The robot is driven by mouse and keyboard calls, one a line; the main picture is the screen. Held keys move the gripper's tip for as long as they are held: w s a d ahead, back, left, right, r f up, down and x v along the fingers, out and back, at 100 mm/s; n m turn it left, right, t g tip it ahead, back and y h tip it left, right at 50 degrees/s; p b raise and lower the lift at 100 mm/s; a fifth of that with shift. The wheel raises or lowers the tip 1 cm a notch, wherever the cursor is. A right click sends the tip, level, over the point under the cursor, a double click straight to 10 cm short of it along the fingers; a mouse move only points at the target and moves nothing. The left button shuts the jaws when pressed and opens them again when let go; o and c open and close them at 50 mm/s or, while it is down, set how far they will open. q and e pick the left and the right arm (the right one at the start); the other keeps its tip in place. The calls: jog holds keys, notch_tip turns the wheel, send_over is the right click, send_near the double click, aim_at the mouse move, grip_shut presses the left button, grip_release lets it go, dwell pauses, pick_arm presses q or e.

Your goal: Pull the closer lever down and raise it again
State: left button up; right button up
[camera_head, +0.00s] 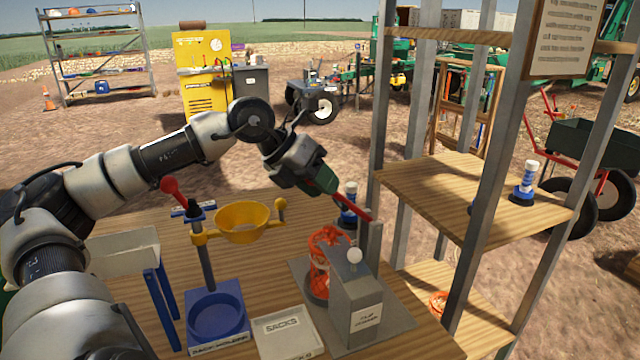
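The closer is a grey box (357,310) with a label on its front, a white knob (355,256) at its top and a grey post (374,245) behind. A red lever bar (353,207) slopes up and left from near the post's top. My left gripper (322,184) is at the upper-left end of this bar, above the table. The fingertips are small and partly hidden, so I cannot tell whether they grip the bar. An orange-red net sack (322,262) stands at the closer's left side. My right gripper is not in view.
On the wooden table (245,260) stand a blue stand (217,318) with a red-knobbed handle (174,190), a yellow bowl (243,222) and a white sacks tray (287,334). A metal-framed wooden shelf (460,185) rises just right of the closer.

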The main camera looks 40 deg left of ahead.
pick_arm(q)
jog(key=o, duration=0.4)
jog(key=shift+c, duration=0.2)
jog(key=shift+s+a+r, duration=0.15)
jog(key=shift+a+r, duration=0.05)
jog(key=shift+a, duration=0.05)
jog(key=b+v, duration=0.1)
jog(key=v, duration=0.1)
jog(key=shift+s+a+r, duration=0.15)
jog(key=shift+s+r, duration=0.05)
jog(key=v, duration=0.7)
jog(key=shift+s+r+b, duration=0.15)
jog(key=shift+r+b, duration=0.1)
jog(key=shift+b, duration=0.2)
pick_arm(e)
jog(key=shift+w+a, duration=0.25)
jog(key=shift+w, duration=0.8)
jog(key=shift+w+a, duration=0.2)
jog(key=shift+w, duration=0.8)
